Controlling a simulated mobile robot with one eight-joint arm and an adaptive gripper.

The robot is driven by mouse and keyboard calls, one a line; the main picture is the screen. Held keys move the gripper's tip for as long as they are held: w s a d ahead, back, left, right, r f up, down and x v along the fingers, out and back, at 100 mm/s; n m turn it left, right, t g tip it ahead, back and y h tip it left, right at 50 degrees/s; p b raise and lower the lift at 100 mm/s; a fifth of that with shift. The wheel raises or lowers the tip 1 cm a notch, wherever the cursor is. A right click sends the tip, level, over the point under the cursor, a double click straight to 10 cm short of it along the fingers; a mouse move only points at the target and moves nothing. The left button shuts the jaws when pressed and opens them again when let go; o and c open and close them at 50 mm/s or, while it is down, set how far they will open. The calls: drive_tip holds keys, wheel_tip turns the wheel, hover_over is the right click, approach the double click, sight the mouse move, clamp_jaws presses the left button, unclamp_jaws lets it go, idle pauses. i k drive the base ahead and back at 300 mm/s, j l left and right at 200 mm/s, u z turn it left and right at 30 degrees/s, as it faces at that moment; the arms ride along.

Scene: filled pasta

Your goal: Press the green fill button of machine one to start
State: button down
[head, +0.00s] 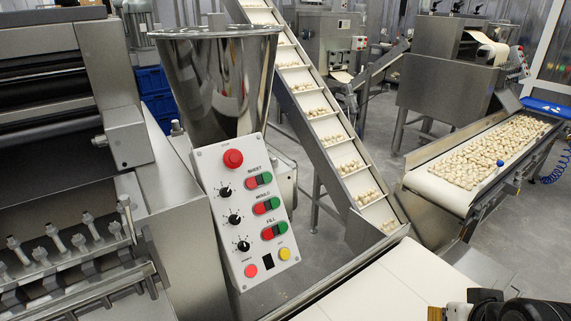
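A tilted light-grey control panel (245,215) stands left of centre in the head view, in front of a shiny steel hopper (215,85). Three rows of paired red and green buttons run down it. The lowest pair appears labelled FILL, with a green fill button (280,228) on the right and a red one (267,234) on the left. Nothing covers or touches the green fill button. No machine number is readable. A dark part, probably of my arm, shows at the bottom right corner, well apart from the panel. My gripper's fingers are not visible.
A red stop button (233,158) tops the panel; black knobs line its left side. A steep conveyor (320,113) rises behind it, and a pale belt (385,288) lies to its right. Steel machinery (125,135) closes in the left. A pasta-laden conveyor (432,187) stands at right.

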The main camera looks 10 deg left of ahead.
sight(283, 227)
drive_tip(key=u, duration=1.2)
